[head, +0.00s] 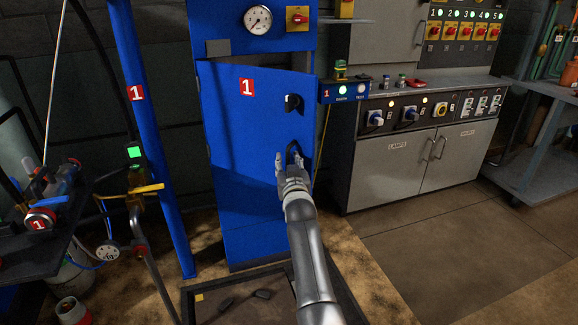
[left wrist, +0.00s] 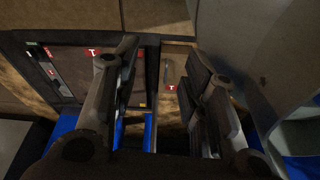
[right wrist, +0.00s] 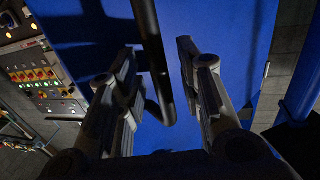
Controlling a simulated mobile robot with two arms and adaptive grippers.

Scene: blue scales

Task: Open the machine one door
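The machine one door (head: 245,165) is a blue panel with a red "1" label. Its top edge slants away from the cabinet frame, so it looks slightly ajar on the right. A black knob (head: 293,103) sits above the black door handle (head: 297,150). My right gripper (head: 284,163) is at the handle. In the right wrist view the black handle bar (right wrist: 154,60) passes between the fingers of the right gripper (right wrist: 158,75), which stand apart. My left gripper (left wrist: 165,75) is open and empty in the left wrist view, and is outside the head view.
A blue post (head: 160,150) stands left of the cabinet. A grey control cabinet (head: 410,160) stands at right, with a small blue control box (head: 345,91) beside the door. A dark cart (head: 40,240) is at far left. The floor at right (head: 450,240) is clear.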

